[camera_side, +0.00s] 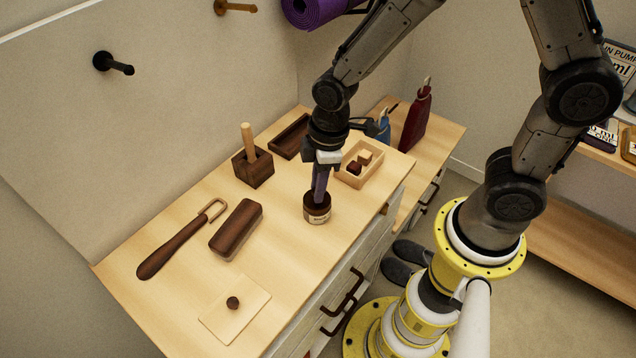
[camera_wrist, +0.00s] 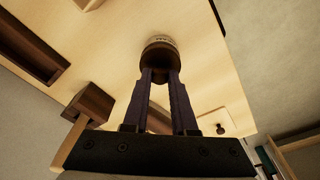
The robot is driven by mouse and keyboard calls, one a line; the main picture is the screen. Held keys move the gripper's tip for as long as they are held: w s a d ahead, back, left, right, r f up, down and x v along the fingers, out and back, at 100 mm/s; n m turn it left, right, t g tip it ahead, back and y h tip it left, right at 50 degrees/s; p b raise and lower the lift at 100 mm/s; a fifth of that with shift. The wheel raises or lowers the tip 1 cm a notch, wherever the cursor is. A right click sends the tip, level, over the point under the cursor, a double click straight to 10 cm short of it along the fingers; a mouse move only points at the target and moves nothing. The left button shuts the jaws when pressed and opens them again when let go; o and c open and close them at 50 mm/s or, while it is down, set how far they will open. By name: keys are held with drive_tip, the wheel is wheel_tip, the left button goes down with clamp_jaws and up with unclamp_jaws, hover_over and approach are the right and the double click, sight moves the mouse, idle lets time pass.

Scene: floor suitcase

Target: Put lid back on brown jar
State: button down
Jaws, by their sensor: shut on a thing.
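The brown jar (camera_side: 317,214) stands upright near the front edge of the wooden counter, with a pale label on its side. It also shows in the wrist view (camera_wrist: 161,42), just beyond my fingertips. My gripper (camera_side: 319,191) points down over it, with its purple fingers (camera_wrist: 160,74) close together at the dark brown top. It is shut on what looks like the lid, at the jar's mouth. The fingers hide the grip, and I cannot tell whether the lid is fully seated or where lid and jar meet.
A pale square board with a small dark knob (camera_side: 232,303) lies at the front left. A dark brown block (camera_side: 236,229), a hooked tool (camera_side: 180,240), a dark holder (camera_side: 253,168) and a light box with small blocks (camera_side: 360,164) surround the jar.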

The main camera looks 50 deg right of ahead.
drive_tip(key=shift+c, duration=0.8)
unclamp_jaws()
drive_tip(key=shift+r, duration=3.5)
clamp_jaws()
